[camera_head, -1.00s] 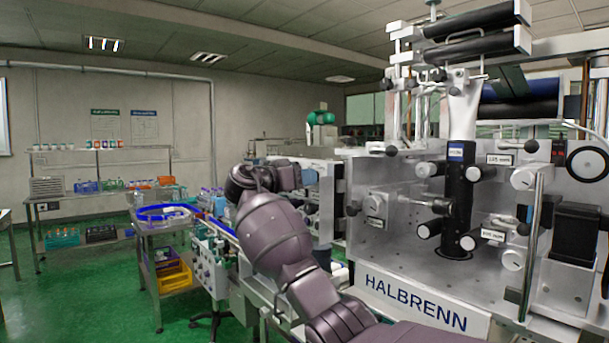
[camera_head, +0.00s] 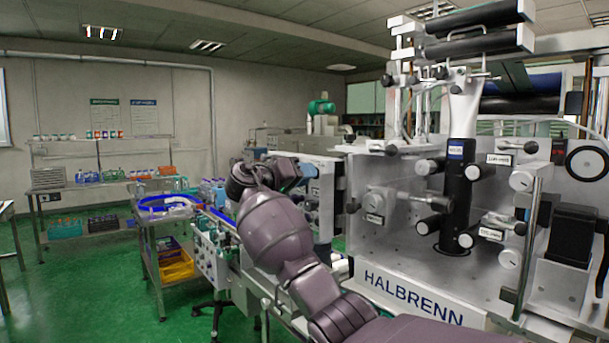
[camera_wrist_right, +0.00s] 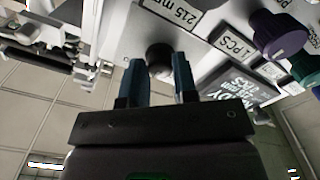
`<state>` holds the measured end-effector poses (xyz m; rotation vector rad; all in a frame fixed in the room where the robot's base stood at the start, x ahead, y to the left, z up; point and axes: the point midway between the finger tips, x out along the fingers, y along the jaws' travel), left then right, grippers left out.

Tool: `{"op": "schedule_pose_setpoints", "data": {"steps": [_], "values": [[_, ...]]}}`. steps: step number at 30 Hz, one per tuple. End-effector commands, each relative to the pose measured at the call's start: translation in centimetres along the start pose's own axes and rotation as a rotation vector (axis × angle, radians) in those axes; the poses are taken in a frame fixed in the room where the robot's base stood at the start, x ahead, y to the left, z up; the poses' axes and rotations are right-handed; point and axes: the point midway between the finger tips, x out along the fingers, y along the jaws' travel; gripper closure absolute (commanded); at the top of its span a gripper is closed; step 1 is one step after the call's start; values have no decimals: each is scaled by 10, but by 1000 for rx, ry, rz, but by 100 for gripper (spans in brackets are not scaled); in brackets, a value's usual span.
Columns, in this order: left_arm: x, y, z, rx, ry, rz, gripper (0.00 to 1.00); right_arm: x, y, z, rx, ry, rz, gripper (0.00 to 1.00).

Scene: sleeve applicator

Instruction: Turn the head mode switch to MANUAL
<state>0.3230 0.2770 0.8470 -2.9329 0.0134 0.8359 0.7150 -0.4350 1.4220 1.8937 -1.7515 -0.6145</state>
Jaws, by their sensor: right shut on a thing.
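My right gripper (camera_head: 309,171) reaches the side of the control box at the left end of the machine. In the right wrist view its two blue-grey fingers (camera_wrist_right: 158,82) are closed on a dark round knob (camera_wrist_right: 159,56), one finger on each side. The knob sits on a light panel (camera_wrist_right: 210,22), near a label reading "215 mm". I cannot read any mode lettering or pointer on the knob, so its setting and whether it is the head mode switch cannot be told. In the head view my own arm hides the knob. My left gripper is not in view.
A purple knob (camera_wrist_right: 279,36), a green knob (camera_wrist_right: 304,68) and a dark display (camera_wrist_right: 236,88) sit close to the right finger in the wrist view. The HALBRENN machine (camera_head: 413,297) fills the right side. Green floor (camera_head: 95,285) is free at left.

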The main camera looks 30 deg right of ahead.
Motion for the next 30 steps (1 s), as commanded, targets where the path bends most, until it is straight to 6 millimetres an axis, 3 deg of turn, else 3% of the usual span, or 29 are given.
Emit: {"op": "schedule_pose_setpoints", "data": {"steps": [7,8,13,23,30], "values": [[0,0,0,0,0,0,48,0,0,-1,2,3,0,97],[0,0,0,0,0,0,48,0,0,-1,2,3,0,72],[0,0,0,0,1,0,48,0,0,-1,2,2,0,47],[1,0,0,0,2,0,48,-3,0,0,2,2,-1,47],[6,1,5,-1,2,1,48,-35,-1,0,3,4,-3,47]]}}
